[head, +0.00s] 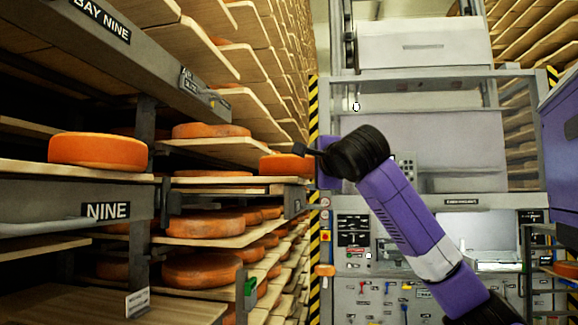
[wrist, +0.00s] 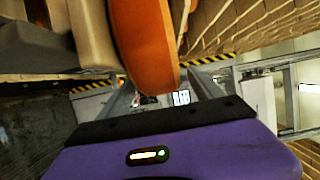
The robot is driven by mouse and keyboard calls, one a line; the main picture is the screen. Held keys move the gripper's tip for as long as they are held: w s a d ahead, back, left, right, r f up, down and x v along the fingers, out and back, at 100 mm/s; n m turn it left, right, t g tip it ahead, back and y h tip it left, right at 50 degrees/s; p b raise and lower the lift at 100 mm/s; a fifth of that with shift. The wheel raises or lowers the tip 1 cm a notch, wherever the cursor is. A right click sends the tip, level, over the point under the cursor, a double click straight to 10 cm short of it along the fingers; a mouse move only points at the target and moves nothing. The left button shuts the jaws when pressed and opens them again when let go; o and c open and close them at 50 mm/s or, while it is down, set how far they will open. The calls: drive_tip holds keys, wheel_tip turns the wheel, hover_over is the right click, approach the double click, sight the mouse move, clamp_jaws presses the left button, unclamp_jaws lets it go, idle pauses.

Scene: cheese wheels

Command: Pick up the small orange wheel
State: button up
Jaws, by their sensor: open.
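An orange wheel (head: 284,166), smaller in the picture than the front wheels, lies at the right end of a mid-height shelf in the head view. My gripper (head: 311,151) is at its right side, with one dark finger showing close to the wheel's edge. In the wrist view the wheel (wrist: 143,40) is large, seen edge-on, and reaches down between the two grey fingers of my gripper (wrist: 164,90). The fingers stand apart, one on each side of it. I cannot tell whether either touches it.
Larger orange wheels (head: 97,151) fill the left racks, beside a grey beam marked NINE (head: 106,211). A grey machine with a control panel (head: 385,295) stands behind my arm, edged by a striped post (head: 314,240). A purple body (head: 563,150) is at the right edge.

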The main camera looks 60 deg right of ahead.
clamp_jaws()
wheel_tip(320, 180, up, 10)
drive_tip(key=shift+a+f+b, duration=0.1)
drive_tip(key=shift+a+b, duration=0.05)
drive_tip(key=shift+b, duration=0.65)
drive_tip(key=shift+r, duration=0.25)
drive_tip(key=shift+s, duration=0.1)
